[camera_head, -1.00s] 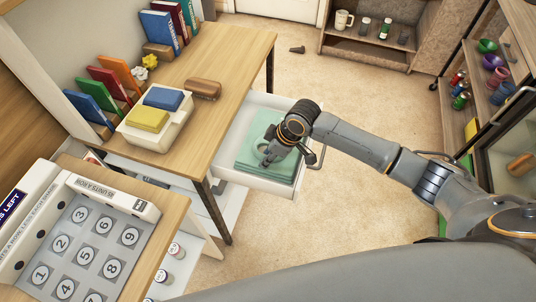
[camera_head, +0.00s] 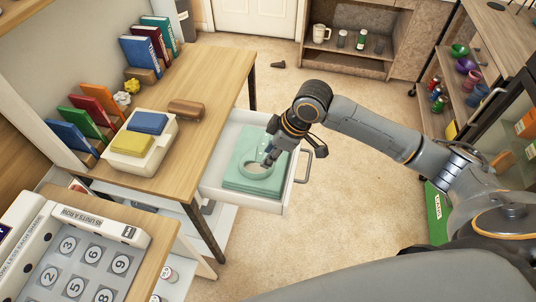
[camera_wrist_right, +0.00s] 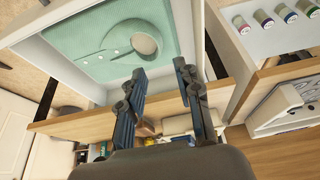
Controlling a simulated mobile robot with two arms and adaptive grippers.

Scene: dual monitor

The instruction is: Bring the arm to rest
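My right gripper (camera_head: 269,158) is above the open drawer (camera_head: 287,194) in the head view. In the right wrist view its two fingers (camera_wrist_right: 162,98) are spread apart with nothing between them. A green stack (camera_head: 240,180) lies in the drawer, with a round green item with a ring-like end (camera_head: 253,167) on top. The wrist view shows the round item (camera_wrist_right: 128,42) on the green layer, apart from the fingers. My left gripper is not in view.
The drawer juts from the wooden desk (camera_head: 205,75). On the desk are a white box with a yellow and a blue block (camera_head: 112,161), a brown block (camera_head: 186,108) and several books (camera_head: 150,45). A button panel (camera_head: 80,265) is at lower left. Shelves (camera_head: 480,60) stand at the right.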

